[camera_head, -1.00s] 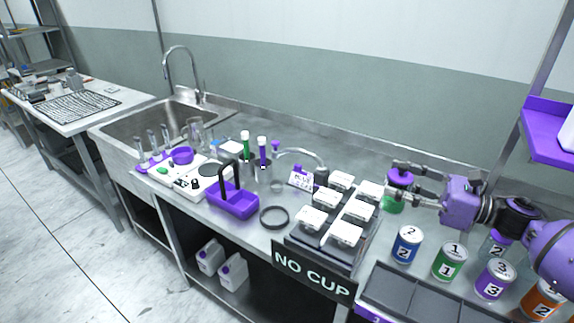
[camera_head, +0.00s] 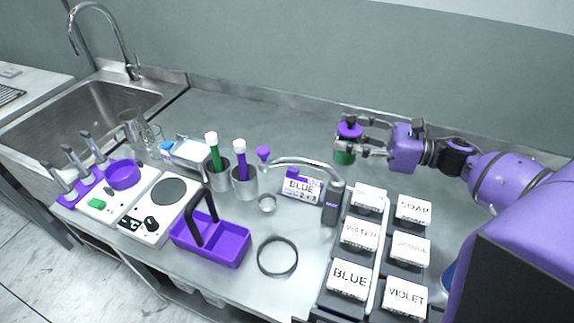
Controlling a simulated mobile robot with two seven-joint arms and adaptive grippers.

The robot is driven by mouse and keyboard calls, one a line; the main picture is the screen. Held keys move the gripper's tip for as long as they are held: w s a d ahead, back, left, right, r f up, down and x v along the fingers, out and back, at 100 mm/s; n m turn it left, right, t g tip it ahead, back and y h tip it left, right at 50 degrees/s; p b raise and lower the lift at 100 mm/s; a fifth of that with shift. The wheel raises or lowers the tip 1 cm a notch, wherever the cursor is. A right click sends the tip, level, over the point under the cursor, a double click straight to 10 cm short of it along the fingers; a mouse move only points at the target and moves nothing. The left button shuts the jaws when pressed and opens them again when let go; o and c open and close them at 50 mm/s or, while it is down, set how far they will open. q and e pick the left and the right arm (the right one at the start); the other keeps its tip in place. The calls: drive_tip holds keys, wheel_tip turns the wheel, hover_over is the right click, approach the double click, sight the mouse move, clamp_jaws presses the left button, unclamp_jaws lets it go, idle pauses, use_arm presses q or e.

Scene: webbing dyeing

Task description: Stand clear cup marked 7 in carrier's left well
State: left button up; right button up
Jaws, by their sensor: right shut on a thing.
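My right gripper (camera_head: 352,136) is shut on a small cup with a purple top and a green lower part (camera_head: 344,157). It is at the back of the counter, behind the labelled white-lidded boxes. No number can be read on the held cup, and the fingers hide part of it. The carrier (camera_head: 228,252) is a purple tray with a black upright handle, left of centre near the counter's front. Its visible wells look empty. My left gripper is not in view.
A black ring (camera_head: 277,257) lies right of the carrier. Labelled boxes (camera_head: 350,278) fill the front right. The back counter is clear.

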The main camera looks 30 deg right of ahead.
drive_tip(key=shift+s, duration=0.3)
wheel_tip(320, 180, down, 10)
drive_tip(key=shift+r, duration=0.2)
drive_tip(key=o, duration=1.3)
